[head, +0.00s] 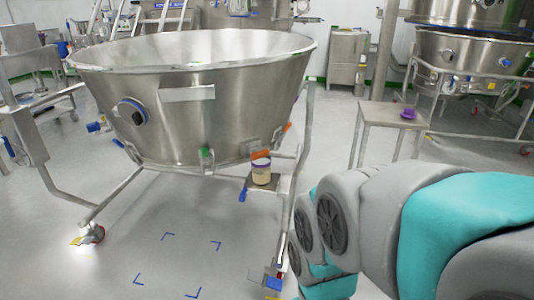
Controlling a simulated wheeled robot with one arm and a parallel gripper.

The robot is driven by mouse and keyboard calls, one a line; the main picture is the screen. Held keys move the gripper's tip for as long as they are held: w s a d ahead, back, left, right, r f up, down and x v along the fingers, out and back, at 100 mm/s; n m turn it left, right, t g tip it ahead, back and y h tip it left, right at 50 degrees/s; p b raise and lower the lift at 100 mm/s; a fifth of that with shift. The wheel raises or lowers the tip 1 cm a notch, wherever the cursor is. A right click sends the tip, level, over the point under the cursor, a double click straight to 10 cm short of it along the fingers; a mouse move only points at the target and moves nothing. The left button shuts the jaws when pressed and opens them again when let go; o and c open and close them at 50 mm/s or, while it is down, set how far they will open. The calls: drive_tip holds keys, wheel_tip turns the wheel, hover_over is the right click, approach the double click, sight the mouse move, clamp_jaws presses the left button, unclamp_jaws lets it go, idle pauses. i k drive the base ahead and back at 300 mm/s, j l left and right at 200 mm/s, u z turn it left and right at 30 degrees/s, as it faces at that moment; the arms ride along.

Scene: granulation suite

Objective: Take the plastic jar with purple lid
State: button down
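A small jar (261,174) with a pale, cream-coloured body and a purplish band near its top stands upright. It is on a small dark ledge (250,184) on the frame of the large steel bowl, at the bowl's lower right. An orange part (261,154) of the bowl shows right above the jar, and I cannot tell whether they touch. A small purple object (408,114) lies on a steel side table (392,112) at the right; its kind is unclear. My arm fills the lower right, apart from the jar. My gripper is not in view.
The large steel bowl (190,110) on a wheeled frame takes up the left and middle. Its right leg (300,150) stands close beside the jar. Another bowl stand (465,65) is at the back right. Open floor with blue corner marks (180,262) lies in front.

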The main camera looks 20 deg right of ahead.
sight(261, 168)
drive_tip(key=z, duration=0.15)
drive_tip(key=i+j+z, duration=0.5)
drive_tip(key=i+z, duration=0.15)
